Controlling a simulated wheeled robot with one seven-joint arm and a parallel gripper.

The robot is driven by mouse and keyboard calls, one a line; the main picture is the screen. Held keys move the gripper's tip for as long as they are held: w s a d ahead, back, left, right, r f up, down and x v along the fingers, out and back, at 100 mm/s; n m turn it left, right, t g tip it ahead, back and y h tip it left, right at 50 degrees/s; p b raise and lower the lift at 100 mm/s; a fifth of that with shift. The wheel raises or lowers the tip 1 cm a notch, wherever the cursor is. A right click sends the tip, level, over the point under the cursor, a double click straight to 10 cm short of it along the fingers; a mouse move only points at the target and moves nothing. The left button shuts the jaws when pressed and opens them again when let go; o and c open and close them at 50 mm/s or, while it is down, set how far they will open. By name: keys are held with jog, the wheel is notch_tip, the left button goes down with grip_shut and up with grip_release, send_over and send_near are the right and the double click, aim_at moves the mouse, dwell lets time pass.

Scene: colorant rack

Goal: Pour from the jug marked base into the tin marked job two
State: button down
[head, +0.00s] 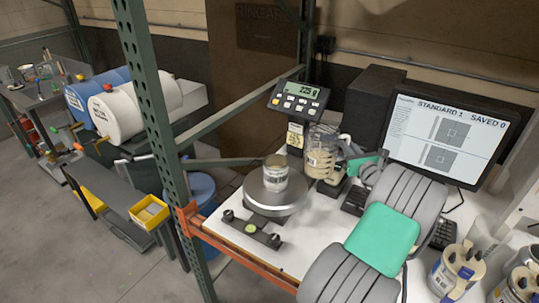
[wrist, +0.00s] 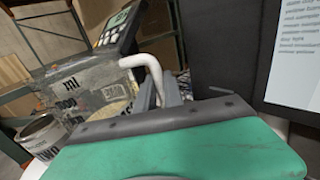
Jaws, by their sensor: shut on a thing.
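The clear jug (head: 319,158) holds some pale tan liquid and looks about upright, just right of the tin in the head view. In the wrist view the jug (wrist: 88,92) shows "ml" marks and a white handle. My gripper (head: 346,160) is shut on this handle; its dark fingers (wrist: 165,95) show beside it. The tin (head: 275,180) stands upright and open on the round scale pan (head: 290,203). In the wrist view the tin (wrist: 42,142) is at lower left, partly cut off, with part of its label showing. I cannot see the jug's "base" mark.
The scale display (head: 298,92) stands behind the tin and seems to read about 225 g. A monitor (head: 445,140) and keyboard are at the right. More tins (head: 455,272) stand at the front right. A green post (head: 150,120) rises left of the bench (head: 312,228).

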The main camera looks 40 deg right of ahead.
aim_at(337, 137)
jog(key=shift+w+r, duration=0.1)
jog(key=shift+w, duration=0.35)
jog(key=shift+s+r, duration=0.1)
jog(key=shift+s, duration=0.15)
jog(key=shift+w+a+r+n, duration=0.15)
jog(key=shift+a+r+n, duration=0.25)
jog(key=shift+r+n, duration=0.25)
jog(key=shift+w+a+r+n, duration=0.15)
jog(key=shift+a+r+n, duration=0.3)
jog(key=shift+n, duration=0.4)
jog(key=shift+w+a+r+n, duration=0.35)
jog(key=shift+a+r+n, duration=0.3)
jog(key=shift+n, duration=0.35)
jog(key=shift+w+a+r+n+b, duration=0.1)
jog(key=shift+w+a+n+b, duration=0.15)
jog(key=shift+a+n+b, duration=0.3)
notch_tip(337, 137, up, 5)
jog(key=w+a+n+b, duration=0.1)
jog(key=a+n, duration=0.2)
jog(key=shift+w, duration=0.15)
jog(key=shift+w+a+r+n+b, duration=0.25)
jog(key=shift+a+r+n+b, duration=0.25)
jog(key=shift+n+b, duration=0.5)
jog(key=shift+w+a+r+n+b, duration=0.3)
jog(key=shift+a+r+n, duration=0.2)
jog(key=shift+r+n, duration=0.1)
dwell(2.0)
